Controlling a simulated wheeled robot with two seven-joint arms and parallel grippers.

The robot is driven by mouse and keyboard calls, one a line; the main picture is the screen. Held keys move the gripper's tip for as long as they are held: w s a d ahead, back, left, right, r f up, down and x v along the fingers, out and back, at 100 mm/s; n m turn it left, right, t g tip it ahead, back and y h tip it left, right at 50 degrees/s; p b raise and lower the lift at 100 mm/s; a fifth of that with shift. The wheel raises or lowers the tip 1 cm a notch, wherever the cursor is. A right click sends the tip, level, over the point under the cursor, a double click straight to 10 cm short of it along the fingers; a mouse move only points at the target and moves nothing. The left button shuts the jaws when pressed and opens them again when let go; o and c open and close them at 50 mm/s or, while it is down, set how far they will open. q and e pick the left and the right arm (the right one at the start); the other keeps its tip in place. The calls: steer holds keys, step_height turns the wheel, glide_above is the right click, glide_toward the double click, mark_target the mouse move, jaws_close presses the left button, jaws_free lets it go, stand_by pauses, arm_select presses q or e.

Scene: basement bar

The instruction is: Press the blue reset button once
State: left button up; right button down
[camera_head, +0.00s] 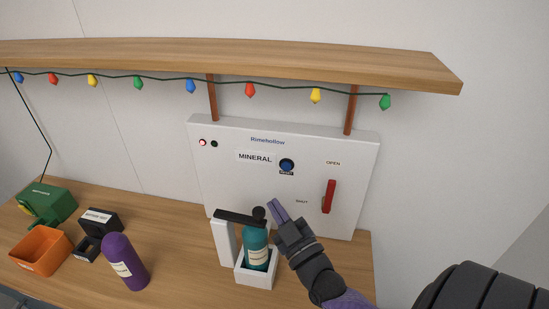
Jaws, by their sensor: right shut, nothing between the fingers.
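The blue reset button (287,164) is a round knob on the white panel (225,180), with a small dark label under it. My right gripper (277,208) is shut and empty. In the picture its fingertips are below the button and a little to its left, in front of the panel and apart from the button. My left gripper is not in view.
A teal bottle (257,243) stands in a white holder (258,276) beside my right gripper. A purple bottle (122,262), an orange bin (40,251), a black holder (98,222) and a green device (48,202) are at left. A wooden shelf (230,58) with string lights hangs above.

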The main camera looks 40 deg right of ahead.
mark_target(286, 167)
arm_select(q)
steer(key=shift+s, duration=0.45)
arm_select(e)
steer(key=shift+s+r, duration=0.1)
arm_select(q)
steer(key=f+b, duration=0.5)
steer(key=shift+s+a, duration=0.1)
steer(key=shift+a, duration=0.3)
arm_select(e)
steer(key=w+d, duration=0.1)
steer(key=d, duration=0.1)
steer(key=w+d, duration=0.4)
steer(key=d, duration=0.1)
steer(key=shift+w, duration=0.25)
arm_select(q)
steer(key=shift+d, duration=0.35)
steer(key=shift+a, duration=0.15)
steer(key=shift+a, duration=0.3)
arm_select(e)
steer(key=shift+a, duration=0.1)
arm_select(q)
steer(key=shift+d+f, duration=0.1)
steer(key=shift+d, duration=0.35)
